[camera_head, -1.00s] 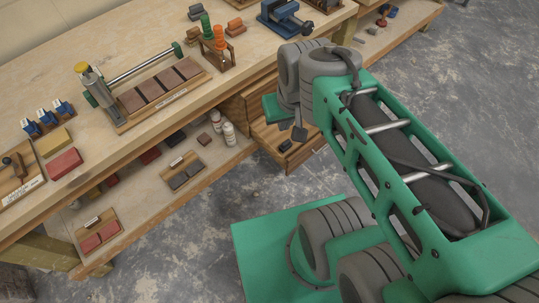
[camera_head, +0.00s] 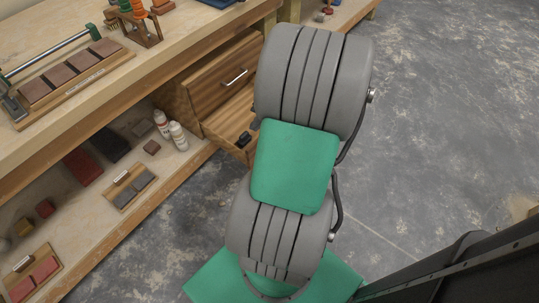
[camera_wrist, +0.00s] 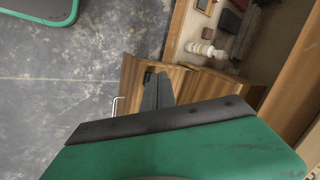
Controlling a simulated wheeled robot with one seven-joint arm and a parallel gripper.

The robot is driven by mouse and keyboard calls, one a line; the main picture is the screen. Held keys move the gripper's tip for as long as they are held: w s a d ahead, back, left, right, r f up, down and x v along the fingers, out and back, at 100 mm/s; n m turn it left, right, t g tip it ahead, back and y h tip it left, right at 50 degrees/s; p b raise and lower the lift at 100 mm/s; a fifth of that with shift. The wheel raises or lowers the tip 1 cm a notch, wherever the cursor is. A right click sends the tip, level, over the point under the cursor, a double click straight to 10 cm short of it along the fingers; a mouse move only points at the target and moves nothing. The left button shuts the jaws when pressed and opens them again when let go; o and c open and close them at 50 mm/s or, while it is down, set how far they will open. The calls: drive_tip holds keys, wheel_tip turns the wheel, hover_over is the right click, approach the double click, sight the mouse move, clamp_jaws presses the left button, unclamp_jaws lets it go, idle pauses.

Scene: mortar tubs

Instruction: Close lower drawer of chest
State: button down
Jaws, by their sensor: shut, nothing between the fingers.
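The wooden chest (camera_head: 222,85) sits under the workbench, with a metal handle on its upper front. My arm covers the drawer's right part in the head view. In the wrist view the open drawer (camera_wrist: 132,78) shows beyond my fingers, with a metal handle (camera_wrist: 118,106) at its left side. My gripper (camera_wrist: 158,82) is shut and empty, its fingers pointing at the drawer area; whether they touch it I cannot tell.
The workbench (camera_head: 75,110) runs along the left with tools on top. Its lower shelf (camera_head: 150,190) holds two white bottles (camera_head: 170,130) and several blocks beside the chest. The concrete floor (camera_head: 430,130) to the right is clear.

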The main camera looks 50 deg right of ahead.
drive_tip(key=s+d+f+m+t+h+b, duration=0.1)
drive_tip(key=s+d+f+m+t+b, duration=0.4)
drive_tip(key=s+d+f, duration=0.5)
drive_tip(key=w+f+g+b, duration=0.1)
drive_tip(key=w+f+b, duration=0.4)
drive_tip(key=w, duration=0.8)
wheel_tip(320, 180, down, 3)
drive_tip(key=shift+a+f+m, duration=0.1)
drive_tip(key=shift+a+m, duration=0.2)
drive_tip(key=shift+m, duration=0.1)
drive_tip(key=shift+w, duration=0.2)
